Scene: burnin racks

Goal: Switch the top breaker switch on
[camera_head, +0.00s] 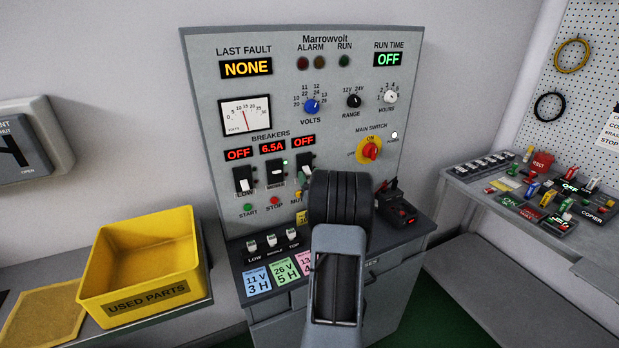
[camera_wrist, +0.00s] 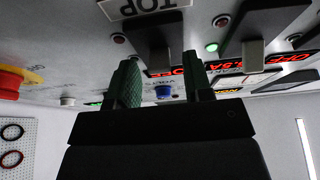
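The breaker panel (camera_head: 220,120) has three breaker switches in a row. The top breaker (camera_head: 305,160) is the right one, partly hidden by my gripper; the red display above it reads OFF. My gripper (camera_head: 304,178) is open at the breaker (camera_wrist: 160,82), with gaps visible beside the lever; contact cannot be told. The middle breaker (camera_head: 276,173) shows 6.5A and a lit green lamp. The low breaker (camera_head: 243,180) shows OFF.
The red-and-yellow main switch (camera_head: 370,150) is right of the breakers. START (camera_head: 248,208) and STOP (camera_head: 275,202) buttons sit below them. A yellow used-parts bin (camera_head: 150,250) stands left. A bench (camera_head: 480,190) with several small parts stands right.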

